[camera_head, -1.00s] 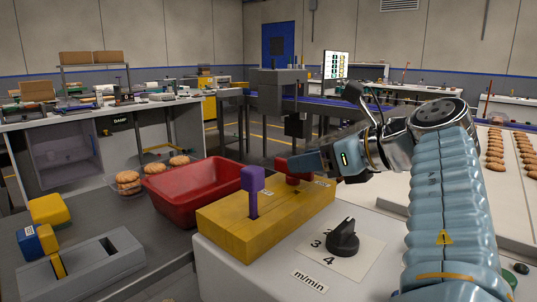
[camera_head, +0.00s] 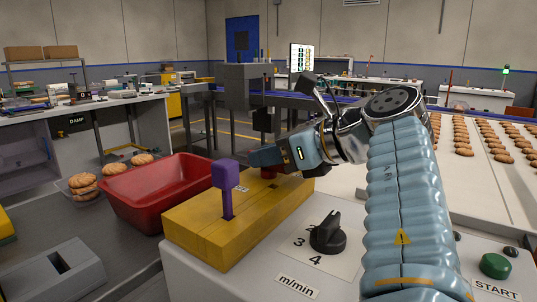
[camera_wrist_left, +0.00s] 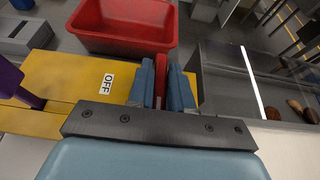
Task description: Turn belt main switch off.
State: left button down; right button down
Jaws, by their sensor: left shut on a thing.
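A yellow switch box (camera_head: 205,238) has a purple lever (camera_head: 226,177) and a red lever (camera_head: 268,173). My left gripper (camera_head: 266,156) is at the red lever, which is partly hidden by it in the head view. In the left wrist view, the red lever (camera_wrist_left: 161,72) stands between the two blue fingers of my left gripper (camera_wrist_left: 162,84), which is shut on it. An OFF label (camera_wrist_left: 107,80) lies on the box top beside the lever. The purple lever (camera_wrist_left: 12,82) shows at the left edge there. My right gripper is not in view.
A red bin (camera_head: 158,205) stands behind the box. A black dial (camera_head: 327,234) and a green START button (camera_head: 495,265) are on the panel in front. Biscuits (camera_head: 143,159) lie behind the bin. A grey switch housing (camera_head: 50,272) is at the lower left.

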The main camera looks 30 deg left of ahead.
pick_arm(q)
jog(key=shift+m+t, duration=0.4)
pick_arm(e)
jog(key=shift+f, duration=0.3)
pick_arm(q)
jog(key=m+t+b, duration=0.1)
jog(key=m+t+h+b, duration=0.1)
jog(key=t, duration=0.1)
jog(key=shift+f+m, duration=0.25)
jog(key=shift+m, duration=0.05)
jog(key=m+t+h+b, duration=0.1)
jog(key=m+t+b, duration=0.1)
jog(key=b, duration=0.1)
jog(key=m+t+h+b, duration=0.2)
jog(key=m+t+b, duration=0.1)
jog(key=shift+m+h+b, duration=0.3)
jog(key=shift+b, duration=0.05)
jog(key=shift+m+t+h+b, duration=0.5)
jog(key=shift+t+b, duration=0.1)
jog(key=shift+r+m+h+b, duration=0.2)
jog(key=shift+m+h+b, duration=0.1)
jog(key=shift+h+b, duration=0.15)
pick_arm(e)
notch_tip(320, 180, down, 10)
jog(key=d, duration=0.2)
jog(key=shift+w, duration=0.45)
pick_arm(q)
jog(key=shift+t, duration=0.3)
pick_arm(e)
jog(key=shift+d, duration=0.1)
